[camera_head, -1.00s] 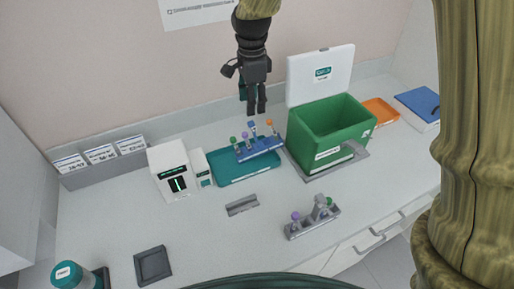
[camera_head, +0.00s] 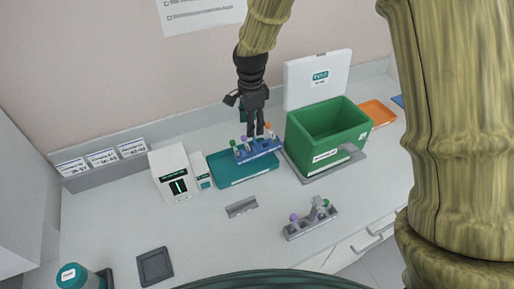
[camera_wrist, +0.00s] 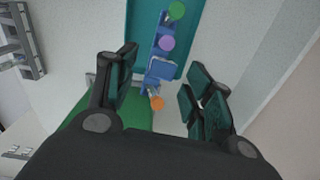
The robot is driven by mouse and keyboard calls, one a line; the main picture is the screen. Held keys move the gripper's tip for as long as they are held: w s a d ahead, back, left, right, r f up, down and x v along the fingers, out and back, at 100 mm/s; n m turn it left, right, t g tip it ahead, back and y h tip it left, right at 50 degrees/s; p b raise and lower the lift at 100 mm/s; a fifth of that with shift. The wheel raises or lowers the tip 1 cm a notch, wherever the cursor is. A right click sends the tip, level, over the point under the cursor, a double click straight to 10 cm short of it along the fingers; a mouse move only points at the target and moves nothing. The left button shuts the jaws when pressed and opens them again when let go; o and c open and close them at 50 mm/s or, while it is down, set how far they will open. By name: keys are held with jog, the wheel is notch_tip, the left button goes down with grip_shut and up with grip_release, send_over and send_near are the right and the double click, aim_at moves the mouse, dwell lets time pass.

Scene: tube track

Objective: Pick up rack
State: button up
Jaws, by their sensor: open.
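A blue rack (camera_head: 262,149) stands on a teal tray (camera_head: 222,166) near the wall, holding upright tubes with green, purple and orange caps. In the wrist view the rack (camera_wrist: 156,52) runs lengthwise away from my gripper, with the orange cap nearest. My gripper (camera_head: 254,134) points down close above the rack in the head view. In the wrist view my gripper (camera_wrist: 165,80) has its fingers spread wide, with the near end of the rack in the gap between them. Nothing is held. The fingertips partly hide the rack in the head view.
A green bin (camera_head: 328,138) with a raised white lid stands right of the tray. A white device (camera_head: 175,175) stands left of it. A grey rack (camera_head: 310,222) with capped tubes sits in front. Open counter lies around a small grey holder (camera_head: 241,207).

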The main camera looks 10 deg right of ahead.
aim_at(255, 142)
jog(key=shift+w+d+f+p, duration=0.15)
jog(key=shift+f+p, duration=0.35)
jog(key=shift+f, duration=0.25)
jog(key=shift+f+p, duration=0.35)
jog(key=shift+f, duration=0.8)
jog(key=shift+c, duration=0.2)
grip_shut()
